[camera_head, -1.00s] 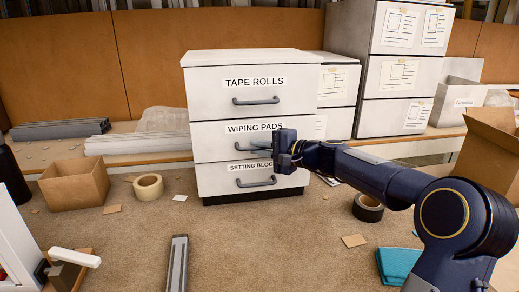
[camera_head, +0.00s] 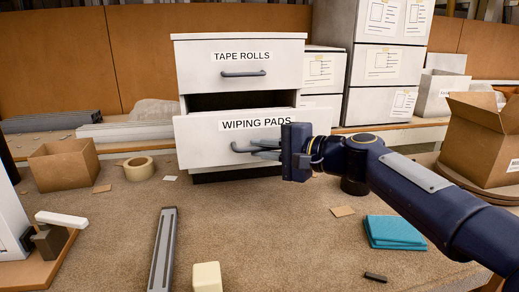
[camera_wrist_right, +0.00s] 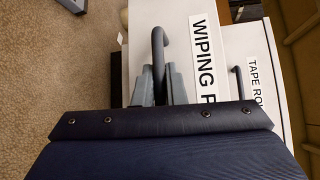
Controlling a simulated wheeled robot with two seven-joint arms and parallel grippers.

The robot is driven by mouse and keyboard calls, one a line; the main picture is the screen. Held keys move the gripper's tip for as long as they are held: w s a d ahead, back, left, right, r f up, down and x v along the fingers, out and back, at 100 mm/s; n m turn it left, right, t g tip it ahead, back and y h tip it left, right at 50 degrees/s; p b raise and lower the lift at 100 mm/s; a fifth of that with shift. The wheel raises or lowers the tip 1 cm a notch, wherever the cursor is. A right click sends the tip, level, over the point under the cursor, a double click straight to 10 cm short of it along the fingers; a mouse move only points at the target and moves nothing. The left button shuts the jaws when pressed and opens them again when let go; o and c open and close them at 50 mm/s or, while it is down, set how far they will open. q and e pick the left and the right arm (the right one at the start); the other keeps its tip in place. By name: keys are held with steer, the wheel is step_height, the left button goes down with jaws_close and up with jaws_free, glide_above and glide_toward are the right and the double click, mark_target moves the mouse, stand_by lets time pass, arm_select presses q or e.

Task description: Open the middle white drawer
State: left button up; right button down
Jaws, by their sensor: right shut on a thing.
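The middle white drawer (camera_head: 203,151), labelled WIPING PADS, stands pulled out from its cabinet, with a dark gap above its front. My right gripper (camera_head: 262,148) is shut on the drawer's grey bar handle (camera_head: 240,148). In the right wrist view the two grey fingers (camera_wrist_right: 160,84) close around the handle (camera_wrist_right: 158,48) beside the label. The top drawer (camera_head: 240,65), labelled TAPE ROLLS, is closed. The bottom drawer is hidden behind the pulled-out drawer front. The drawer's inside is too dark to make out. My left gripper does not show.
A grey metal bar (camera_head: 163,250) and a cream block (camera_head: 207,277) lie in front. A teal cloth (camera_head: 394,232) and a larger carton (camera_head: 485,138) are at the right.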

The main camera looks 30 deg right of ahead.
steer(key=shift+s+a, duration=0.1)
steer(key=shift+s, duration=0.35)
steer(key=c, duration=1.5)
jaws_free()
steer(key=v, duration=0.7)
steer(key=shift+s+d, duration=0.2)
steer(key=shift+s, duration=0.15)
